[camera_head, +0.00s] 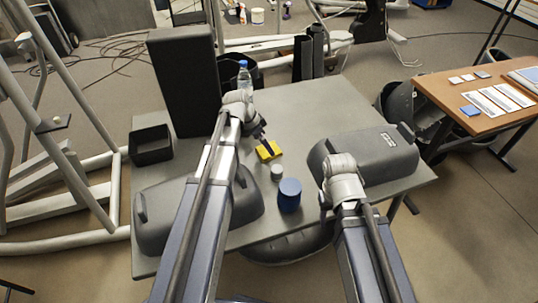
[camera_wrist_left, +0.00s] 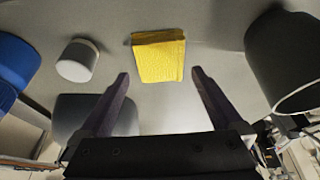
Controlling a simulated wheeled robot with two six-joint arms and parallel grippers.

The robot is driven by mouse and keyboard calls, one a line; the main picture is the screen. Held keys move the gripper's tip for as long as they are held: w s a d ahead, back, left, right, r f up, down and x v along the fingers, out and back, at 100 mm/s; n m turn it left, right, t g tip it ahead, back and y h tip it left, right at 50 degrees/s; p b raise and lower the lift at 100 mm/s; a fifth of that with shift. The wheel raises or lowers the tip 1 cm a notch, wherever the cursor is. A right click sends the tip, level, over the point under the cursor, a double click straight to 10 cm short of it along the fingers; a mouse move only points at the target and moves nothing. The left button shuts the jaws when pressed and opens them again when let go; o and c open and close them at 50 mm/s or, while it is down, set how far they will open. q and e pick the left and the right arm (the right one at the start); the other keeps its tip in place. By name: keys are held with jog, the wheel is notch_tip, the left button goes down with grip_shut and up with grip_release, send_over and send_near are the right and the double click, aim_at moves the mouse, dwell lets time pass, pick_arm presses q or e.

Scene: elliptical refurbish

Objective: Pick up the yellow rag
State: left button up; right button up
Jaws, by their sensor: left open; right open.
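The yellow rag (camera_head: 269,150) lies as a folded block on the grey table, near its middle. In the left wrist view the rag (camera_wrist_left: 160,57) is just beyond my fingertips, roughly centred between them. My left gripper (camera_wrist_left: 160,73) is open and empty, with its two dark fingers spread apart. In the head view it shows only as a small dark part (camera_head: 260,134) beside the rag, partly hidden by my arm. My right gripper (camera_head: 324,201) is open near the front of the right-hand grey case, away from the rag.
A small white-topped cylinder (camera_head: 277,172) and a blue cylinder (camera_head: 289,195) stand close in front of the rag. Grey cases sit left (camera_head: 165,213) and right (camera_head: 375,153). A tall dark box (camera_head: 185,80), black bin (camera_head: 150,146) and water bottle (camera_head: 244,76) are at the back left.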

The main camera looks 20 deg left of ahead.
pick_arm(q)
jog(key=b+x, duration=0.2)
jog(key=x, duration=0.1)
jog(key=shift+f, duration=0.35)
jog(key=shift+r, duration=0.1)
jog(key=c, duration=1.2)
